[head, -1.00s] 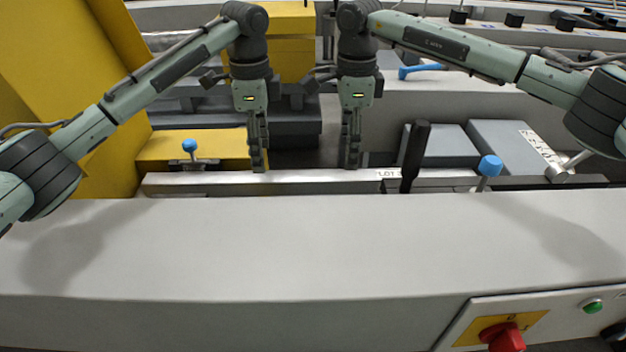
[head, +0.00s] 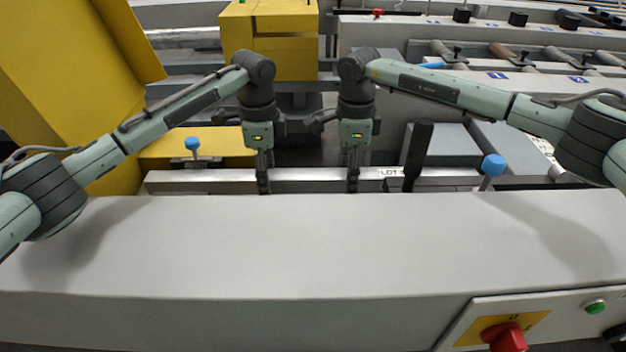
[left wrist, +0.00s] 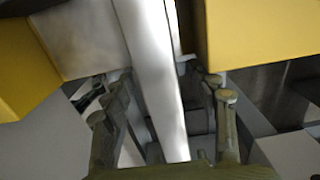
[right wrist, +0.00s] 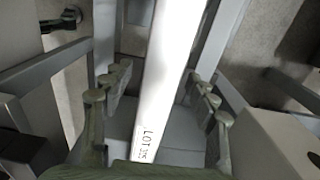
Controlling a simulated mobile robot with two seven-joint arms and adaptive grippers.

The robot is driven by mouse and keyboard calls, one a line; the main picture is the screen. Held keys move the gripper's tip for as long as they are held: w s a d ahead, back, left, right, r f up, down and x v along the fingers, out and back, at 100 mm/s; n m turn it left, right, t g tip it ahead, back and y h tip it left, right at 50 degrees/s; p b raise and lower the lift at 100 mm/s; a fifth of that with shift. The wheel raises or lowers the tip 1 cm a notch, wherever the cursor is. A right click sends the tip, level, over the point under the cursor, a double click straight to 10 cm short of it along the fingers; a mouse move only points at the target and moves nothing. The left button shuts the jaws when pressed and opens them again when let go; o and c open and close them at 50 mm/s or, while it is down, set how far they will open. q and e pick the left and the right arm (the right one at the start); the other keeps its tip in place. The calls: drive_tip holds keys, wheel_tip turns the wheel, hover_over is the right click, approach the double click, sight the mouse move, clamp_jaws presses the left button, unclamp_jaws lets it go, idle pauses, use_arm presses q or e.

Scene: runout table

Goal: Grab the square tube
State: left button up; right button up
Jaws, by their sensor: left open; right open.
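The square tube (head: 310,175) is a long silvery bar lying left to right behind the grey front panel in the head view, with a "LOT" label near its right part. My left gripper (head: 263,186) and right gripper (head: 353,186) point down at it, a short way apart. In the left wrist view the tube (left wrist: 155,75) runs between the open fingers of the left gripper (left wrist: 165,115). In the right wrist view the labelled tube (right wrist: 165,70) runs between the open fingers of the right gripper (right wrist: 155,105). I cannot tell whether any finger touches it.
A black upright handle (head: 418,152) and a blue-knobbed lever (head: 492,166) stand at the tube's right part. Another blue knob (head: 192,144) is at the left by the yellow block (head: 205,140). The grey front panel (head: 310,245) is clear on top.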

use_arm(q)
drive_tip(key=shift+c, duration=0.4)
use_arm(e)
drive_tip(key=shift+c, duration=0.4)
use_arm(q)
clamp_jaws()
use_arm(e)
clamp_jaws()
use_arm(q)
drive_tip(key=shift+r, duration=0.1)
use_arm(e)
drive_tip(key=shift+r, duration=0.1)
